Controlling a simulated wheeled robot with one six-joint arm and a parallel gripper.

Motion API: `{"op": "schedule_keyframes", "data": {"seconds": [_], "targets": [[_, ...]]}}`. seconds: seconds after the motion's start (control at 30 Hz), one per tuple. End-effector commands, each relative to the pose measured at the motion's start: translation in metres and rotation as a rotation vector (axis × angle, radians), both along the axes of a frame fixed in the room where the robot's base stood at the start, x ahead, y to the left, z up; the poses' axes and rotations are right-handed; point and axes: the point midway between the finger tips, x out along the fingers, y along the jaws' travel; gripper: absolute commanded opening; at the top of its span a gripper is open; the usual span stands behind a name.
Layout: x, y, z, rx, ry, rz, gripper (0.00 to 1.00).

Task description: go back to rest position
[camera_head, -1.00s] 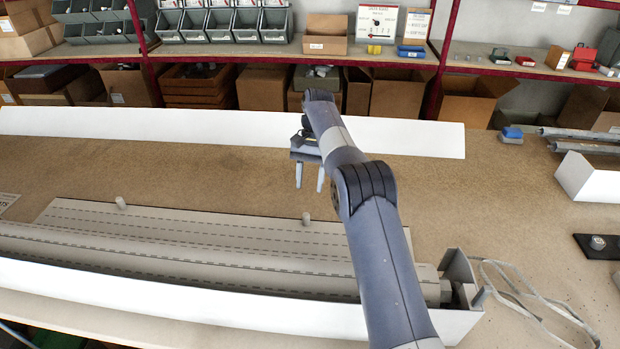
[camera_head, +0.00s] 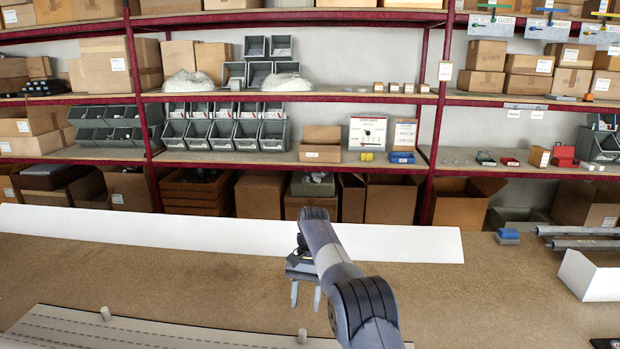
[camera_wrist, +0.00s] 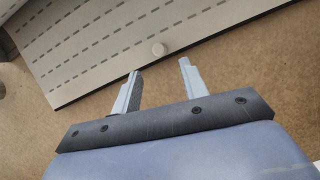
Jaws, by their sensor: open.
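My gripper (camera_head: 306,293) hangs over the bare workbench in the head view, with its two fingers apart and nothing between them. The wrist view also shows my gripper (camera_wrist: 160,68) open and empty. The head view shows part of the same shutter panel (camera_head: 60,328) at the lower left, with two small upright pegs. My gripper is apart from the panel.
A long white profile (camera_head: 200,232) lies across the back of the workbench (camera_head: 200,280). A blue item (camera_head: 508,237), grey rods (camera_head: 580,232) and a white box (camera_head: 592,278) stand on the right. Shelves with bins and cardboard boxes stand behind. The bench middle is clear.

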Motion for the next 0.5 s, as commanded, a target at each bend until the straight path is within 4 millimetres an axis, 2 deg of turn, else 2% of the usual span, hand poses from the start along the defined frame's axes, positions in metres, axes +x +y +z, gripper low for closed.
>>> {"op": "schedule_keyframes", "data": {"seconds": [0.5], "targets": [[-0.025,0.006,-0.059,-0.001,0.003,0.001,0.41]]}}
